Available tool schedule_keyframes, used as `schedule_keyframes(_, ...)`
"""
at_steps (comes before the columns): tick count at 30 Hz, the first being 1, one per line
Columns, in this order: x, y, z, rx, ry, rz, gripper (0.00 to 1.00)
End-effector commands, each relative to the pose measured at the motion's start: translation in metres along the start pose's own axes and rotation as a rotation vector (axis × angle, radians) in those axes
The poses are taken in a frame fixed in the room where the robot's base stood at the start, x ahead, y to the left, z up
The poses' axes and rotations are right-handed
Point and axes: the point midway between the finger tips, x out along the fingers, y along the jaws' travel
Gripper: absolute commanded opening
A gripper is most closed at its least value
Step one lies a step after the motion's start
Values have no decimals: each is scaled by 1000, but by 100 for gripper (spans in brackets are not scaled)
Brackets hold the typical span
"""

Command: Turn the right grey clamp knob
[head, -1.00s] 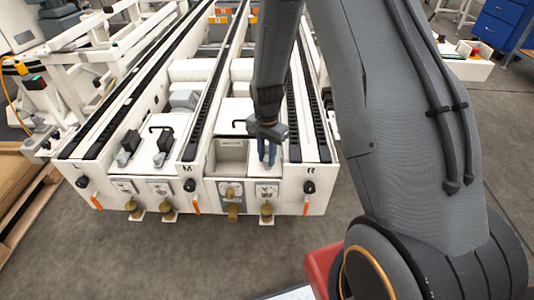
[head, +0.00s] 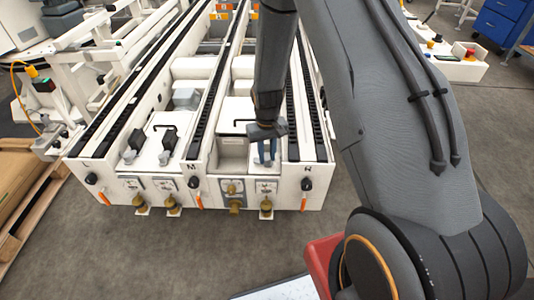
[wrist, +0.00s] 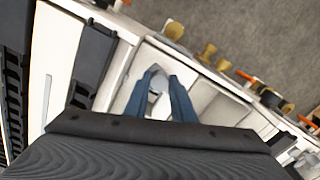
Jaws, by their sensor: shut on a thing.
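The right grey clamp knob (wrist: 158,84) shows between the blue fingers in the wrist view, over a white panel. My gripper (wrist: 156,80) is shut on it, one finger on each side. In the head view my gripper (head: 266,160) points down at the front of the right lane, near the mark that reads like R. The fingers and wrist hide the knob there, so its angle is hard to tell. Two other grey knobs with black parts, one at left (head: 130,154) and one beside it (head: 167,143), stand on the left lane.
Brass knobs (head: 266,206) and orange-handled black knobs (head: 307,185) line the machine's front face. Dark rails (head: 292,120) run along both sides of the right lane. An open white recess (head: 232,152) lies left of my gripper.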

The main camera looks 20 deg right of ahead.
Motion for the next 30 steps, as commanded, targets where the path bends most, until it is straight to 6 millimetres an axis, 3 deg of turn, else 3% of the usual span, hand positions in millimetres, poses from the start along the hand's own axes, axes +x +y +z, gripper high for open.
schedule_keyframes(12,-1,1,0,-256,0,0,0)
schedule_keyframes(30,-1,1,-1,-325,1,0,0)
